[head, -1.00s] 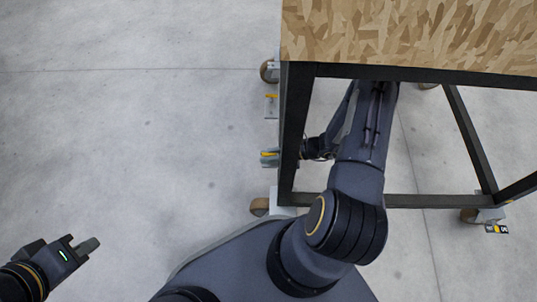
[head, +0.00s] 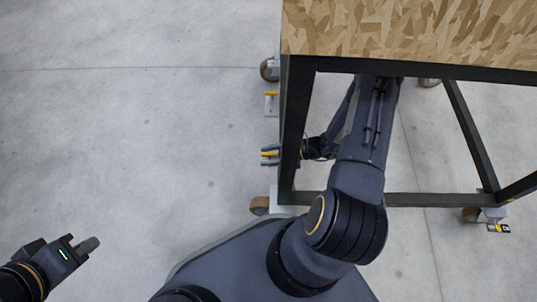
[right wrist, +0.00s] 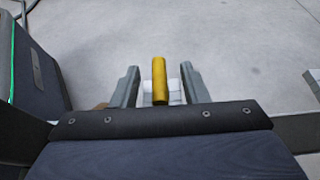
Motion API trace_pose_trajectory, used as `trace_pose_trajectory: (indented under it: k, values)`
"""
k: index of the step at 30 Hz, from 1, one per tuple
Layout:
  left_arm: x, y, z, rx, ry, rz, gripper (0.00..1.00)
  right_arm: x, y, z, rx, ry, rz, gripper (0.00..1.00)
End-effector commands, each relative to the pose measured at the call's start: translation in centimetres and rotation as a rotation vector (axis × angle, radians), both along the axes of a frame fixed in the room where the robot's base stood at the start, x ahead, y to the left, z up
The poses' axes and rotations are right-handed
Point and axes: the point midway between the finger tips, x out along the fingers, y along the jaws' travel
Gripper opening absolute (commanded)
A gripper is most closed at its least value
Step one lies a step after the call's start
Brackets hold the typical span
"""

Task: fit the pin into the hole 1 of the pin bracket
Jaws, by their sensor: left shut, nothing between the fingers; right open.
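A yellow pin (right wrist: 160,85) stands out between the fingers of my right gripper (right wrist: 160,69) in the right wrist view. The fingers are open, one on each side of it, with a gap visible on both sides. A pale block (right wrist: 176,94) shows behind the pin; I cannot tell whether the pin sits in it. In the head view my right gripper (head: 266,154) is beside the cart's left leg, with yellow between its fingers. A small grey bracket (head: 271,106) with a yellow top is further along that side. No holes are readable. My left gripper (head: 87,247) is shut and empty, low at the left.
The cart has a wood-chip top (head: 410,35), a black frame (head: 297,125) and casters (head: 259,206). My right arm passes through the open frame, close to its bars. The concrete floor (head: 130,120) to the left is clear.

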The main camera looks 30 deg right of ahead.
Motion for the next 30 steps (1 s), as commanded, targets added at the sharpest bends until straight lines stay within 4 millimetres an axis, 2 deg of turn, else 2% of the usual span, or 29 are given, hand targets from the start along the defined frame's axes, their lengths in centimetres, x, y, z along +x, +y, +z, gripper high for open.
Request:
trace_pose_trajectory:
  k: [9, 15, 30]
  values:
    - [0.0, 0.0, 2.1, 0.0, 0.0, 0.0, 0.0, -2.4, -4.0, 2.2, -0.003, 0.0, -0.004, 0.41]
    - [0.0, 0.0, 2.6, 0.0, 0.0, 0.0, 0.0, -3.5, -5.7, 2.9, -0.001, 0.0, -0.002, 0.41]
    - [0.0, 0.0, 2.6, 0.0, 0.0, 0.0, 0.0, -3.7, -6.0, 2.9, 0.0, 0.0, -0.001, 0.41]
